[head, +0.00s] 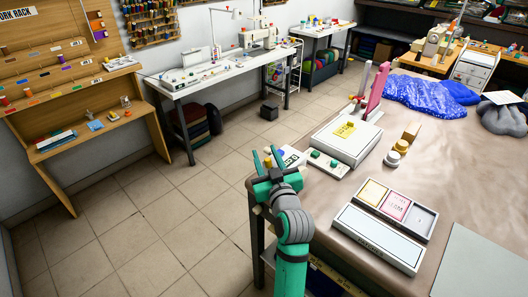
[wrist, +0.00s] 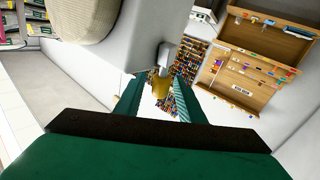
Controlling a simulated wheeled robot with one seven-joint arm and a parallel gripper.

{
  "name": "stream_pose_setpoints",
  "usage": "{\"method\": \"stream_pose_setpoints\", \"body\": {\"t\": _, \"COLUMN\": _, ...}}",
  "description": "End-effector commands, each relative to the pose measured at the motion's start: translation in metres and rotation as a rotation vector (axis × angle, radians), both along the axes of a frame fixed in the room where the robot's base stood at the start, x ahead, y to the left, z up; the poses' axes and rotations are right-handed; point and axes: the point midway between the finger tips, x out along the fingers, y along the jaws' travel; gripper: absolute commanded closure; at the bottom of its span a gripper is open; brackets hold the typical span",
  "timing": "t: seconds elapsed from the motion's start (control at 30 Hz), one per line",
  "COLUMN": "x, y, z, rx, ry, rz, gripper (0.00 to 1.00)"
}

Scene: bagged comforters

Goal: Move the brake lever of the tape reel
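In the wrist view, a short grey lever with a yellow tip (wrist: 161,84) sticks out from a pale grey housing (wrist: 130,45). A cream, rounded body (wrist: 82,16) beside the housing looks like the tape reel, cut off by the frame's top. My gripper (wrist: 157,98) is open, with one teal finger on each side of the yellow tip. I cannot tell whether either finger touches it. In the head view my gripper (head: 267,158) is at the table's left edge. A small yellow spot (head: 268,162) shows between its fingers; the reel is not clearly visible there.
The brown-covered table (head: 330,195) fills the right side. A white-and-blue panel (head: 291,158), a control box with green knobs (head: 325,162) and a white machine (head: 346,138) stand close to my gripper. A labelled tray (head: 378,244) lies nearer. Tiled floor (head: 150,215) is clear at left.

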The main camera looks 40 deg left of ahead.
Motion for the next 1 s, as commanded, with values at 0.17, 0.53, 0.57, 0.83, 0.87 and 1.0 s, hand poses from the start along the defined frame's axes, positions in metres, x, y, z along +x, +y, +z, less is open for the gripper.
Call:
{"method": "stream_pose_setpoints", "body": {"t": 0.17, "x": 0.010, "y": 0.013, "z": 0.000, "rx": 0.000, "ry": 0.000, "rz": 0.001, "gripper": 0.64}}
{"method": "stream_pose_setpoints", "body": {"t": 0.53, "x": 0.013, "y": 0.016, "z": 0.000, "rx": 0.000, "ry": 0.000, "rz": -0.001, "gripper": 0.64}}
{"method": "stream_pose_setpoints", "body": {"t": 0.57, "x": 0.013, "y": 0.016, "z": 0.000, "rx": 0.000, "ry": 0.000, "rz": -0.001, "gripper": 0.72}}
{"method": "stream_pose_setpoints", "body": {"t": 0.83, "x": 0.012, "y": 0.017, "z": 0.000, "rx": -0.003, "ry": 0.000, "rz": 0.000, "gripper": 1.00}}
{"method": "stream_pose_setpoints", "body": {"t": 0.87, "x": 0.013, "y": 0.017, "z": 0.000, "rx": -0.008, "ry": 0.000, "rz": 0.000, "gripper": 1.00}}
{"method": "stream_pose_setpoints", "body": {"t": 1.0, "x": 0.013, "y": 0.021, "z": -0.003, "rx": -0.076, "ry": 0.004, "rz": 0.002, "gripper": 1.00}}
